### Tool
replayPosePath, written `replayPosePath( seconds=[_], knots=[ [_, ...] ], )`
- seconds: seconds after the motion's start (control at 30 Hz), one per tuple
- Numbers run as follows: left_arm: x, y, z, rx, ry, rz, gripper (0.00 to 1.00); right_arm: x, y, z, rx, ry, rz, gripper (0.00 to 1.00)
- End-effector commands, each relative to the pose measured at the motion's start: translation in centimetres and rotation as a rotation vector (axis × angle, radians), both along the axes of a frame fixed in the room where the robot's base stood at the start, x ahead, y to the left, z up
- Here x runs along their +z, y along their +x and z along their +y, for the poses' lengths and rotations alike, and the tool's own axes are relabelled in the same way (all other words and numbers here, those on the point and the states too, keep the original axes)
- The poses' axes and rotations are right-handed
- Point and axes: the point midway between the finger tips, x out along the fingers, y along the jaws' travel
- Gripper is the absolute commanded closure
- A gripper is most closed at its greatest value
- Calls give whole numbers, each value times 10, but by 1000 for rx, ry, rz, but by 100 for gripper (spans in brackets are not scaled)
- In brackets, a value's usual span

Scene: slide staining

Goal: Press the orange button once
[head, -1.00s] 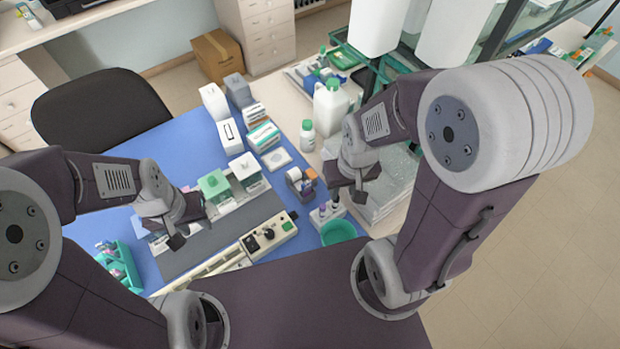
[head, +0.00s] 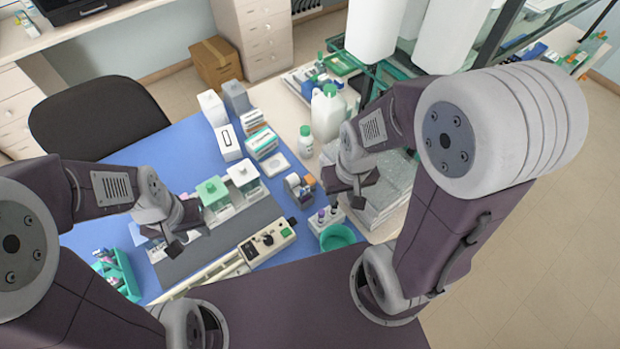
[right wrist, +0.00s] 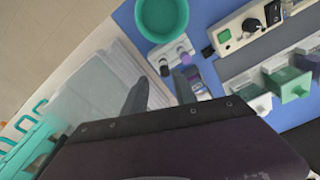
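A cream control unit (head: 268,243) with a dark knob and small controls lies at the front of the blue mat. I cannot tell for sure whether that is the orange button. My left gripper (head: 184,238) hangs left of the unit, above the grey strip, seemingly open and empty. My right gripper (head: 347,194) is right of the unit, above the small bottle holder. Its fingers (right wrist: 160,93) are apart with nothing between them.
A green bowl (head: 338,237) and a holder with purple-capped bottles (head: 326,218) stand right of the unit. Staining jars (head: 243,172) stand behind it. A teal rack (head: 118,274) is at the left. A white jug (head: 328,108) and a bottle (head: 306,141) stand further back.

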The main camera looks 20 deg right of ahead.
Motion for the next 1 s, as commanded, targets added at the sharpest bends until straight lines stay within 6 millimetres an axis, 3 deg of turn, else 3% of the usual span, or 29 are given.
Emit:
replayPosePath(
  seconds=[0.03,0.1,1.0],
  knots=[
    [0,0,0,0,0,0,64,0,0,0,0,0,0,82],
    [0,0,0,0,0,0,64,0,0,0,0,0,0,100],
    [0,0,0,0,0,0,64,0,0,0,0,0,0,100]
  ],
)
